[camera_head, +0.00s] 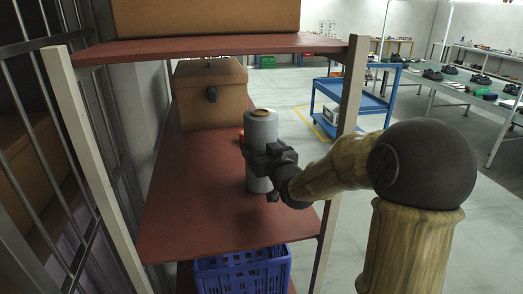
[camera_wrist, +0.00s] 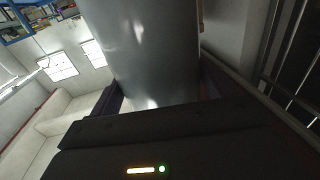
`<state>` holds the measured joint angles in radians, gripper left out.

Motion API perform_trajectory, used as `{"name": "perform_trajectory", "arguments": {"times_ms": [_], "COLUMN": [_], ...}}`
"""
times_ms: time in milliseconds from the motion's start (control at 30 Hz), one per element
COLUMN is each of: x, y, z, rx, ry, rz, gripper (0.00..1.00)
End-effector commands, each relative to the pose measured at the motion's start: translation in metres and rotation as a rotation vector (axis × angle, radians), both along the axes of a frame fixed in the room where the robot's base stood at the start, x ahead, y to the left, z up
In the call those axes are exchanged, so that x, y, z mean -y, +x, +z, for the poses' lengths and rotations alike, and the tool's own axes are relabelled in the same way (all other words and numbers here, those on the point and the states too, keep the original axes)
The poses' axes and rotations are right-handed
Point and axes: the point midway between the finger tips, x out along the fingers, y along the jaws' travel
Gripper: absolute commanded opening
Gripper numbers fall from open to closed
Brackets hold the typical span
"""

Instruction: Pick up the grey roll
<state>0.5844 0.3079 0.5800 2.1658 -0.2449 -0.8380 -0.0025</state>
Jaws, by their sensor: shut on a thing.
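The grey roll (camera_head: 261,130) stands upright at the middle of the red-brown shelf (camera_head: 190,215), with a brown core showing at its top. My gripper (camera_head: 262,160) is shut on the roll at about mid-height, coming from the right. In the wrist view the grey roll (camera_wrist: 160,50) fills the upper middle, between the dark fingers of my gripper (camera_wrist: 160,100). I cannot tell whether the roll's bottom touches the shelf.
A brown box (camera_head: 210,95) with a dark latch stands behind the roll, and a small red thing (camera_head: 241,134) is partly hidden beside it. An upper shelf (camera_head: 200,47) lies above. Pale posts (camera_head: 349,85) bound the rack. A blue crate (camera_head: 242,272) sits below.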

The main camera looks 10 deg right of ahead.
Motion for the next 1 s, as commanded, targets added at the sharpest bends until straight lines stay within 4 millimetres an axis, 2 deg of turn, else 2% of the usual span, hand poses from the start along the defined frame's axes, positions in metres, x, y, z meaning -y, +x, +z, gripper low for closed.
{"name": "perform_trajectory", "arguments": {"times_ms": [167, 400, 600, 733, 1000], "x": [0.0, 0.001, 0.001, 0.001, 0.001], "y": [0.0, 0.0, 0.0, 0.0, 0.0], "z": [0.021, 0.066, 0.094, 0.1, 0.1], "rx": [0.012, 0.013, 0.009, 0.006, 0.005], "ry": [-0.003, -0.005, -0.004, -0.002, -0.001], "rz": [-0.001, -0.003, -0.002, -0.003, -0.002], "gripper": [0.41, 0.41, 0.41, 0.41, 0.41]}}
